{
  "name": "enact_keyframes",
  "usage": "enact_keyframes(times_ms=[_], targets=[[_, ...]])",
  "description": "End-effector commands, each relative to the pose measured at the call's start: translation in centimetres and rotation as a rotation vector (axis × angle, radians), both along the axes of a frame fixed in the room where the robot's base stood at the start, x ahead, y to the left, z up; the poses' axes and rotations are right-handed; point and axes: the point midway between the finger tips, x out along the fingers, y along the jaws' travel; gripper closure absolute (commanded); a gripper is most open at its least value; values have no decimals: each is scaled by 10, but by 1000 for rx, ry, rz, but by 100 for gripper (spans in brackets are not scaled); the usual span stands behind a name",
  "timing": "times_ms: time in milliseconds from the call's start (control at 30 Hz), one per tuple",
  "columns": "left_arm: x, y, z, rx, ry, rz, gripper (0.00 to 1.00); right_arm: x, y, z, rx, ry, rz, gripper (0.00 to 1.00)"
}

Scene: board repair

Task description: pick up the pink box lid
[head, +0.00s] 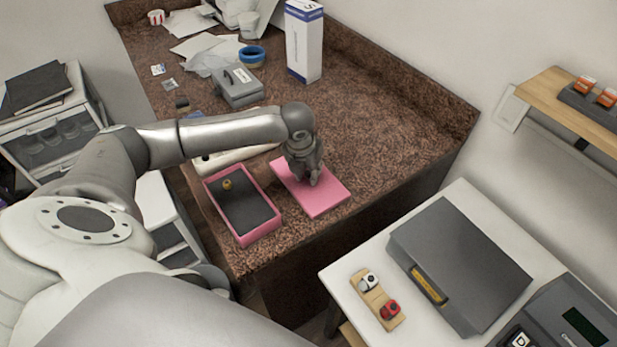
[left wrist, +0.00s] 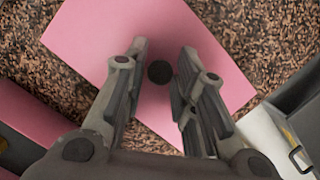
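The pink box lid (head: 322,197) lies flat on the brown speckled counter, to the right of the open pink box (head: 263,229). In the left wrist view the lid (left wrist: 84,36) fills the upper middle, with a small dark round knob (left wrist: 159,72) on it. My left gripper (head: 314,180) is over the lid in the head view. In the left wrist view its two fingers (left wrist: 160,85) are apart, one on each side of the knob, with nothing held. Whether they touch the lid cannot be told. My right gripper is not in view.
The open box has a dark lining and a small yellowish item (head: 227,184). A grey metal box (head: 238,88), a blue tape roll (head: 252,55) and a tall white carton (head: 304,42) stand farther back. The counter right of the lid is clear.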

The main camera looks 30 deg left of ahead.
Motion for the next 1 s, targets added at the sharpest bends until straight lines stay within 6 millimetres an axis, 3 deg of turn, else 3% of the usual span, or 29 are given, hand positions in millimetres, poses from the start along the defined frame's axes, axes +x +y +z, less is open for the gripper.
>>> enact_keyframes(times_ms=[33, 133, 567, 800, 1000], targets=[[0, 0, 0, 0, 0, 0, 85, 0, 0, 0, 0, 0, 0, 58], [0, 0, 0, 0, 0, 0, 98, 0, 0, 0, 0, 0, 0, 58], [0, 0, 4, 0, -1, 0, 98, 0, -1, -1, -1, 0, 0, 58], [1, 0, 31, 0, -5, 0, 98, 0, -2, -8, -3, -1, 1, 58], [-26, -1, 60, 2, -6, -2, 98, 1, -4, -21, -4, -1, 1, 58]])
